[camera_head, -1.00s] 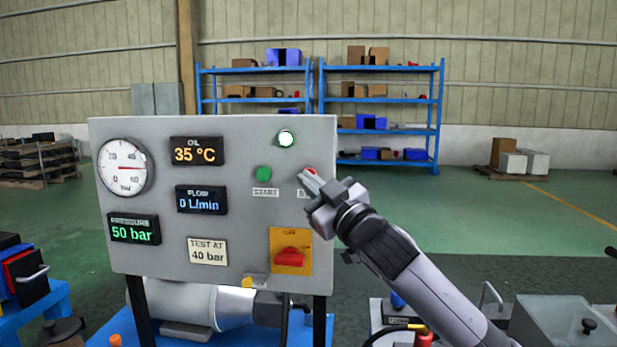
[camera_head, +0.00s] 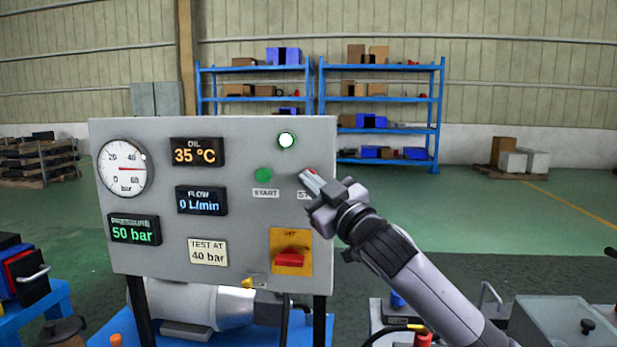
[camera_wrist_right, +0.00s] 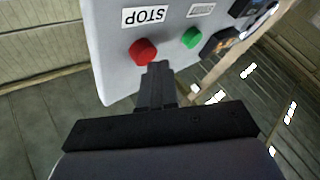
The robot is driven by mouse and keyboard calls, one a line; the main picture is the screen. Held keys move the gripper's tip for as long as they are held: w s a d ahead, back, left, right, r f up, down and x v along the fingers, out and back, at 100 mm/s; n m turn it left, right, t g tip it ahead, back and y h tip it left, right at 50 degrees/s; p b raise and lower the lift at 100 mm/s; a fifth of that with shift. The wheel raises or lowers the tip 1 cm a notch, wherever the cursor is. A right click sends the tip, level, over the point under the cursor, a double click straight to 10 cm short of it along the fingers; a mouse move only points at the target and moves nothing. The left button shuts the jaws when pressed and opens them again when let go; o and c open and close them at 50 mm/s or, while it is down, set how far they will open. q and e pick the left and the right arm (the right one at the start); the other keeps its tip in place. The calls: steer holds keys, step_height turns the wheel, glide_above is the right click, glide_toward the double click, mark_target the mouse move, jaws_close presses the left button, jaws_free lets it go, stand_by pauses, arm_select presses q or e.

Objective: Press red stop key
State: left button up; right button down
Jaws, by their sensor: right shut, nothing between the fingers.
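The red stop key (camera_wrist_right: 143,51) sits on the grey panel beside its upside-down STOP label (camera_wrist_right: 145,16) in the right wrist view. In the head view, only a sliver of the key (camera_head: 313,172) shows behind my fingers. My right gripper (camera_head: 305,177) is shut and empty, its tips at the panel's right side over the key. In the wrist view, the fingertips (camera_wrist_right: 158,66) overlap the key's lower right edge. I cannot tell whether they touch it. My left gripper is not in view.
The green START key (camera_head: 264,175) is left of the stop key. A white lamp (camera_head: 286,140) is lit above. A red switch (camera_head: 290,258) on a yellow plate sits below. The pressure display (camera_head: 134,230) reads 50 bar and the flow display (camera_head: 201,200) 0 L/min.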

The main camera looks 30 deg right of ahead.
steer(key=shift+w+d, duration=0.3)
steer(key=shift+w, duration=0.1)
stand_by(0.7)
stand_by(0.3)
steer(key=shift+s+a, duration=0.55)
steer(key=shift+s, duration=0.2)
steer(key=s+a, duration=0.1)
steer(key=s, duration=0.1)
steer(key=s+a, duration=0.2)
steer(key=shift+p, duration=0.3)
stand_by(0.6)
